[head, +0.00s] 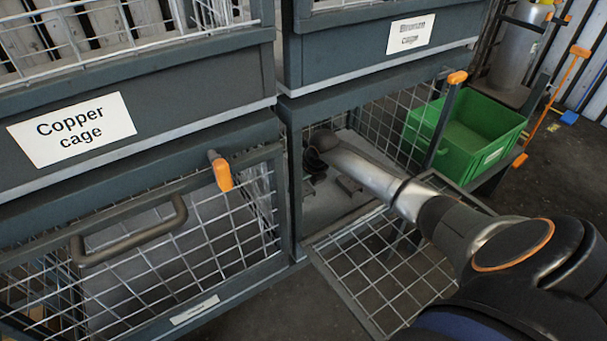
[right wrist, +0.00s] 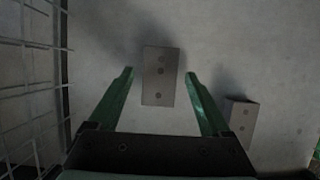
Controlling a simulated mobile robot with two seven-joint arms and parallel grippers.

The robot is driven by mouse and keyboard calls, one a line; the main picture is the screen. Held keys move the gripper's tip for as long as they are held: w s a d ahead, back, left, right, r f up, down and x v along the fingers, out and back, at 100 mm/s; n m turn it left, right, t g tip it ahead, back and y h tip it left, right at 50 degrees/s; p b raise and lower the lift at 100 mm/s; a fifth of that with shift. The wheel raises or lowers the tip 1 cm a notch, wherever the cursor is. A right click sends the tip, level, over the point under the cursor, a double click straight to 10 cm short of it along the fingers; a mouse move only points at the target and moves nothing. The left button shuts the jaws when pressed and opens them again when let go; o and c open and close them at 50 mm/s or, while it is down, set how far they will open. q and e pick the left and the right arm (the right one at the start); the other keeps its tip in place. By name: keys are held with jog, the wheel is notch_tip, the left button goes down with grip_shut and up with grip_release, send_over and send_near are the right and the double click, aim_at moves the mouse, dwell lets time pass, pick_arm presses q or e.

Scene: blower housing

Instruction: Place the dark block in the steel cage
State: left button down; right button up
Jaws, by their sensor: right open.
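My right arm reaches through the open front of the lower right mesh cage (head: 385,125); its gripper is mostly hidden there in the head view. In the right wrist view, my right gripper (right wrist: 159,74) is open, with green fingers on either side of a grey block with dark holes (right wrist: 160,92). Gaps show between the block and both fingers. A second, similar block (right wrist: 241,121) lies to the right, outside the fingers. Both are on the pale cage floor (right wrist: 110,40). I cannot tell which is the dark block. No label reading "steel" is legible. My left gripper is out of view.
The cage's mesh door (head: 375,270) is folded down in front. A closed cage (head: 160,250) with a handle stands left, below the "Copper cage" label (head: 72,129). A green bin (head: 465,140) stands right. Mesh wall (right wrist: 38,90) runs close left of the gripper.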

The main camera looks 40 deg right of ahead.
aim_at(309, 194)
jog(key=p+v, duration=0.3)
jog(key=v, duration=0.4)
jog(key=shift+r+p, duration=0.1)
jog(key=shift+p, duration=0.2)
jog(key=shift+s+r, duration=0.15)
jog(key=shift+r, duration=0.05)
